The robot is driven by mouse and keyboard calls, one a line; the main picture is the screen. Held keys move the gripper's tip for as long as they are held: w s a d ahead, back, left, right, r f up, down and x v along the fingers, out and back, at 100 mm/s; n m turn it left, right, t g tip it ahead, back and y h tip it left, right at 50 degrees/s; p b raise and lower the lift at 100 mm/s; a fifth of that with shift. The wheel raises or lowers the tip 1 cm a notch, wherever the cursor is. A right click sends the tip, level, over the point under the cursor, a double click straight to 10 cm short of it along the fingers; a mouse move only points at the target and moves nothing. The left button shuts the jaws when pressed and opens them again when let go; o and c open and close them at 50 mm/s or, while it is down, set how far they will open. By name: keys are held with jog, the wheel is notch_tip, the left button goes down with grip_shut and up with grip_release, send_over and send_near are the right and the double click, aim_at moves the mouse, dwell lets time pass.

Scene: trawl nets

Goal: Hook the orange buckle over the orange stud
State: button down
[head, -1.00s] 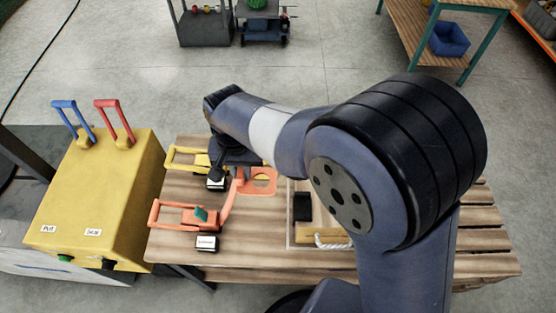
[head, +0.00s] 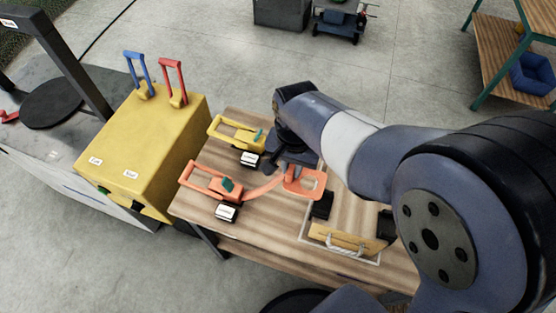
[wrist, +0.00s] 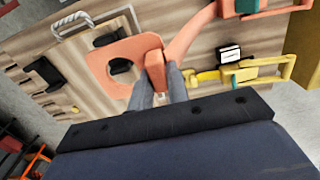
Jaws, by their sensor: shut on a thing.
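The orange buckle (head: 304,184) is a flat ring plate with a wide opening, at the end of a curved orange strap (head: 262,190). The strap runs to an orange lever (head: 208,182) at the table's left. My gripper (wrist: 158,90) is shut on the buckle's tab in the wrist view; its fingers are mostly hidden in the head view. The buckle (wrist: 98,62) also shows in the wrist view, with a dark block seen through its opening. I cannot make out an orange stud in either view.
A black block (head: 322,204) stands close to the buckle, near a board with a rope handle (head: 346,240). A yellow lever (head: 238,132) lies beyond the orange one. A yellow box (head: 150,150) with blue and red handles stands left of the wooden table (head: 285,250).

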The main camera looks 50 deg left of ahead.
jog(key=w+d, duration=1.1)
jog(key=d, duration=0.5)
jog(key=w+d, duration=1)
jog(key=d, duration=0.6)
jog(key=f+b, duration=0.6)
jog(key=f, duration=0.2)
jog(key=f+b, duration=0.6)
jog(key=f, duration=0.2)
jog(key=f+b, duration=0.6)
jog(key=f, duration=0.2)
jog(key=shift+w+a+b, duration=0.1)
jog(key=shift+w+b, duration=0.15)
jog(key=shift+b, duration=0.15)
jog(key=c, duration=1.3)
grip_release()
notch_tip(320, 180, up, 11)
jog(key=shift+f+p, duration=0.1)
jog(key=shift+p, duration=0.25)
jog(key=shift+f, duration=0.15)
jog(key=shift+f, duration=4)
